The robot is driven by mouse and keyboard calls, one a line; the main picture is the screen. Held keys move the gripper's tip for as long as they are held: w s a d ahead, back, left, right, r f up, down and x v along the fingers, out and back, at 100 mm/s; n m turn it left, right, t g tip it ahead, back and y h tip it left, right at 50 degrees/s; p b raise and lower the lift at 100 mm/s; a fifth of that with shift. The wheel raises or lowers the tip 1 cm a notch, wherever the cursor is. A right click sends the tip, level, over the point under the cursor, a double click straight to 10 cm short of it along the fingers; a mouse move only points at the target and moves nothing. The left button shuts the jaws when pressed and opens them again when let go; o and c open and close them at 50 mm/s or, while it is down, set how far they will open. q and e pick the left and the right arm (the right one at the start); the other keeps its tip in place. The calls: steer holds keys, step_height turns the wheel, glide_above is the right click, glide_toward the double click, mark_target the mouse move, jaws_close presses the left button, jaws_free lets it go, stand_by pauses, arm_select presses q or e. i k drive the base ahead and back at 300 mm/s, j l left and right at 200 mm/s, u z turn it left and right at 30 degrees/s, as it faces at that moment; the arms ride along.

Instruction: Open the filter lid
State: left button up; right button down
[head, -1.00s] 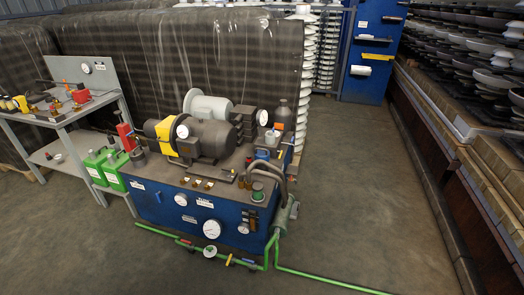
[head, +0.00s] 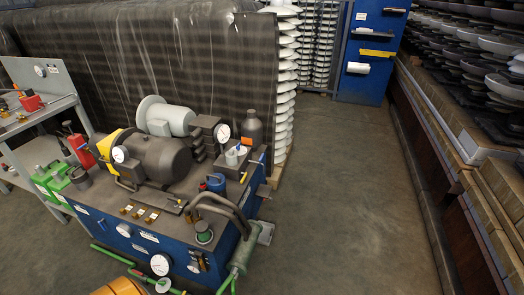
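A blue hydraulic power unit (head: 135,235) stands on the floor in the head view. A round cap with a green top (head: 204,233) sits on its front right top corner. I cannot tell which of these is the filter, and no lid looks open. Neither gripper is in view.
A motor (head: 160,158) and gauges crowd the unit's top. A grey workbench (head: 38,118) and green canisters (head: 52,182) are at left. An orange rounded shape (head: 120,287) enters at the bottom edge; I cannot tell what it is. The aisle floor (head: 340,200) at right is clear.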

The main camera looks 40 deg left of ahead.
mark_target(216, 182)
steer(key=i+u, duration=0.15)
steer(key=i, duration=0.3)
steer(key=i+l+u, duration=0.15)
steer(key=i, duration=0.3)
steer(key=i+l+u, duration=0.15)
steer(key=i, duration=0.3)
